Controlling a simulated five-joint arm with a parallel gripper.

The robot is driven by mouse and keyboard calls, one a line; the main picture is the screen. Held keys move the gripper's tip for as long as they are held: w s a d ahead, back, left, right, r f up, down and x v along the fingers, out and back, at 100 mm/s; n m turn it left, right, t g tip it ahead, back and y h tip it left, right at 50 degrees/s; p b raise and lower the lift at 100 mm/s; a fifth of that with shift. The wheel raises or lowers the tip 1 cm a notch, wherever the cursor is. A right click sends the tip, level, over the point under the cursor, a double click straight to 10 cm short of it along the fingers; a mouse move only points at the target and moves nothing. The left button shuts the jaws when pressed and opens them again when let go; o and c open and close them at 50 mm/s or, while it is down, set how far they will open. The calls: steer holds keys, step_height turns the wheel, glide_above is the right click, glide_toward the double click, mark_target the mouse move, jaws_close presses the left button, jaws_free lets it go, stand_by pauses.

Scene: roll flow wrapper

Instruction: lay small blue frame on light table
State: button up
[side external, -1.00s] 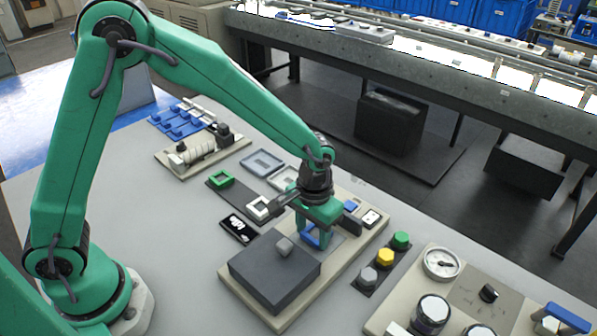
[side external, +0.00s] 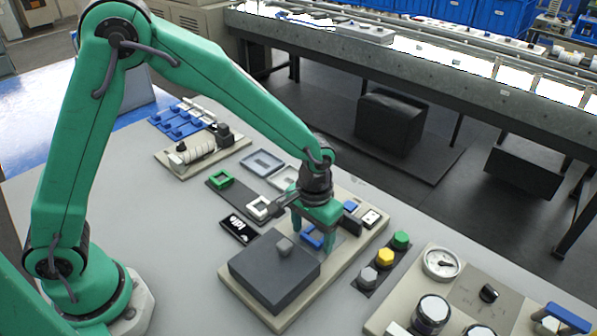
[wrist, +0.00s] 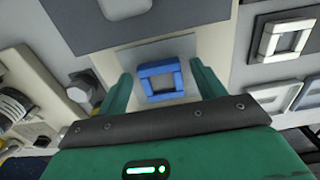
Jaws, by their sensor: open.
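The small blue frame (side external: 306,242) lies flat on the pale square plate of the light table (side external: 345,243). In the wrist view the blue frame (wrist: 145,84) shows whole, near the middle of the pale plate (wrist: 126,60). My gripper (side external: 312,237) is open, with its fingers on either side of the blue frame. In the wrist view my gripper's fingers (wrist: 162,77) stand apart, with a gap on each side of the frame. Whether the fingertips touch the plate, I cannot tell.
A dark box with a grey knob (side external: 270,268) stands close in front of the plate. A white frame (side external: 258,208) and a green frame (side external: 221,179) lie on a dark strip to the left. Grey, yellow and green buttons (side external: 385,257) stand to the right.

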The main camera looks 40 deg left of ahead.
mark_target(309, 236)
step_height(309, 236, up, 12)
stand_by(0.6)
steer(key=shift+r, duration=0.1)
stand_by(0.4)
steer(key=s+a+r+t, duration=0.2)
steer(key=s+a+r, duration=0.2)
steer(key=s+a, duration=0.4)
steer(key=s+a+r+t, duration=0.3)
steer(key=s+a+r, duration=0.2)
steer(key=s+a, duration=0.3)
steer(key=shift+s+a+t, duration=0.3)
steer(key=shift+s+a, duration=0.05)
steer(key=shift+a, duration=0.4)
steer(key=shift+c, duration=0.2)
